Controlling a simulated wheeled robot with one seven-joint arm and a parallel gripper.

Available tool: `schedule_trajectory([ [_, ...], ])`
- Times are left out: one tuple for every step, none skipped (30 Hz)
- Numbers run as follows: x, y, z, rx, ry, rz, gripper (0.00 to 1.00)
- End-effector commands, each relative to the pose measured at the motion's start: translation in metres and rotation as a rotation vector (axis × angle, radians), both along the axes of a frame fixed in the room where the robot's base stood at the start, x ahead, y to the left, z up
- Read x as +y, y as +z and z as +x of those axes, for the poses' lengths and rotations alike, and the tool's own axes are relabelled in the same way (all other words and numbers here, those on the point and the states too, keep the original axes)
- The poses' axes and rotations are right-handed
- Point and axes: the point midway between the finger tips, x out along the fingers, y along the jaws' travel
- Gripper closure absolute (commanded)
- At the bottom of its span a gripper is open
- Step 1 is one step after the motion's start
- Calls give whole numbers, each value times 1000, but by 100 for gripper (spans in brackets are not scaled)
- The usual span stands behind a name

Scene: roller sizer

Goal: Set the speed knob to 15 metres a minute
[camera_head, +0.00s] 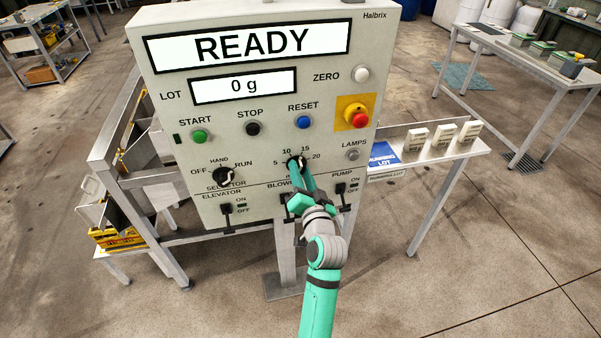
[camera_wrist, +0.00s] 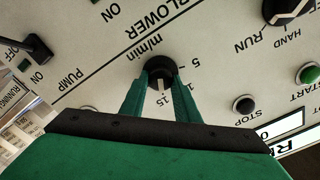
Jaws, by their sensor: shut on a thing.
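The speed knob (camera_head: 294,161) is a small black dial with a white pointer line on the grey control panel (camera_head: 150,60), with 5, 10, 15 and 20 printed around it. It also shows in the wrist view (camera_wrist: 160,68), where the panel appears upside down. My gripper (camera_wrist: 160,88) has its green fingers closed on the knob, one on each side. In the wrist view the white pointer points down, toward the 15 mark or very near it. The fingers partly hide the 10 and the 20 side of the scale.
The selector knob (camera_head: 223,177) is left of the speed knob. The elevator switch (camera_head: 226,208) and pump switch (camera_head: 340,188) are below. The reset button (camera_head: 304,122) and red emergency stop (camera_head: 358,118) are above. The display (camera_head: 248,46) reads READY.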

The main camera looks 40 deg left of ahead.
Motion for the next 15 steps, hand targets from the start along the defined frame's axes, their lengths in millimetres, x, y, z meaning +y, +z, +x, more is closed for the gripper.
schedule_trajectory([
  [1,-1,-1,1,2,-1,94],
  [1,-1,-1,1,2,-1,94],
  [1,-1,-1,1,2,-1,94],
  [1,-1,-1,1,3,-1,67],
  [1,-1,-1,1,3,-1,59],
  [1,-1,-1,1,2,-1,52],
  [1,-1,-1,1,2,-1,52],
  [1,-1,-1,1,2,-1,52],
  [1,0,0,1,2,-1,52],
  [1,0,0,1,2,-1,52],
  [1,0,0,1,2,-1,52],
  [1,0,0,0,1,0,52],
  [1,0,0,0,1,0,52],
  [0,0,0,0,1,-1,52],
  [0,0,-1,0,1,-1,52],
])
